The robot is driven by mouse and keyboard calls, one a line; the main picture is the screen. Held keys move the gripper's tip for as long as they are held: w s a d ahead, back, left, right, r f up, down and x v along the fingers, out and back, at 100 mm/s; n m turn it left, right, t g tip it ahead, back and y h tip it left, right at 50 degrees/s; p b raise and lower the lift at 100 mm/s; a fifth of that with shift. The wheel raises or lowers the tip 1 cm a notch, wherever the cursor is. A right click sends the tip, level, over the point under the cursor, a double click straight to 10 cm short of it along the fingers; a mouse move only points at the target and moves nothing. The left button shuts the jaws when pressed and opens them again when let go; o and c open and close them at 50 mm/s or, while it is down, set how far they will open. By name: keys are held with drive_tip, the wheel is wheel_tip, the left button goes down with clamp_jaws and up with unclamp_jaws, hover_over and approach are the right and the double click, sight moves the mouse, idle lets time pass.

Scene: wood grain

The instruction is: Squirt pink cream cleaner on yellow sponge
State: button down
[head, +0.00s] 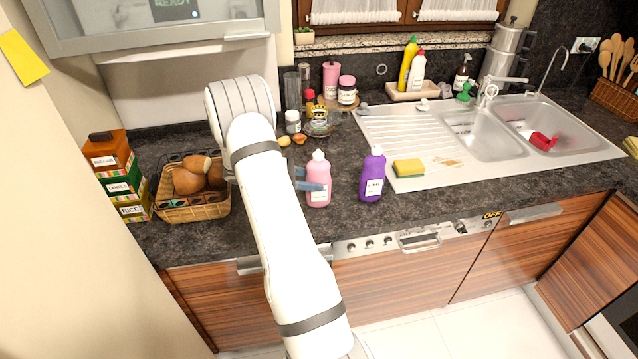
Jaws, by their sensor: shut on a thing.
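A pink bottle (318,190) with a pale cap, which looks like the cream cleaner, stands upright on the dark counter. My gripper (316,186) is shut on it from the left, around its middle; one blue-grey finger shows across it and the other side is partly hidden. The yellow sponge (408,168) with a green underside lies on the front left part of the steel drainboard, to the right of the pink bottle. I cannot tell whether the bottle's base touches the counter.
A purple bottle (372,175) stands between the pink bottle and the sponge. Jars and small items stand behind. The sink (480,135) is at the right, with a red object (543,141) in its basin.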

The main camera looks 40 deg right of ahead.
sight(308, 162)
drive_tip(key=shift+r, duration=0.1)
idle(0.3)
drive_tip(key=shift+r+p, duration=0.55)
drive_tip(key=shift+r, duration=0.4)
drive_tip(key=shift+r+p, duration=1.15)
drive_tip(key=shift+r, duration=0.85)
drive_tip(key=shift+w, duration=0.15)
